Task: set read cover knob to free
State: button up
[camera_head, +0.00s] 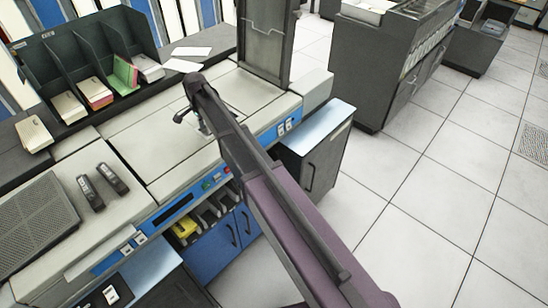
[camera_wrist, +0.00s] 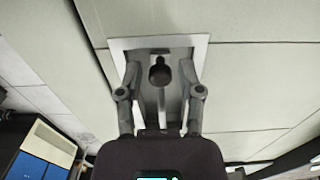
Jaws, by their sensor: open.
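The read cover knob (camera_wrist: 160,75) looks like a small dark round-ended knob on a stem in the wrist view. It sits on a pale square plate (camera_wrist: 202,42) with a recessed middle. My gripper (camera_wrist: 160,64) is open, with one finger on each side of the knob. Gaps show between the fingers and the knob, and I see no grip on it. I cannot read any marking for the knob's setting. In the head view my gripper (camera_head: 195,122) is over the beige machine top (camera_head: 170,150), and the knob cannot be made out there.
A dark upright panel (camera_head: 267,40) stands behind my arm on the machine. A black rack (camera_head: 90,60) with card stacks is at the upper left. Two dark handled items (camera_head: 112,178) lie on the left cover. A grey cabinet (camera_head: 315,150) stands at the machine's right, with open floor beyond.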

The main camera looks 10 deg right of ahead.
jog(key=shift+r+p, duration=6.15)
jog(key=shift+r, duration=0.3)
jog(key=s+d+f+n+b, duration=0.5)
jog(key=s+d+f+b, duration=0.1)
jog(key=s+d, duration=0.4)
jog(key=s+d+f+n+b, duration=0.4)
jog(key=s+d+f+b, duration=0.2)
jog(key=s+d, duration=0.5)
jog(key=shift+s+f+n+b, duration=0.3)
jog(key=shift+s+f+n, duration=0.1)
jog(key=shift+s, duration=0.35)
jog(key=shift+r, duration=0.1)
jog(key=s+d, duration=0.1)
jog(key=s+d+n, duration=0.1)
jog(key=s, duration=0.1)
jog(key=shift+s, duration=0.2)
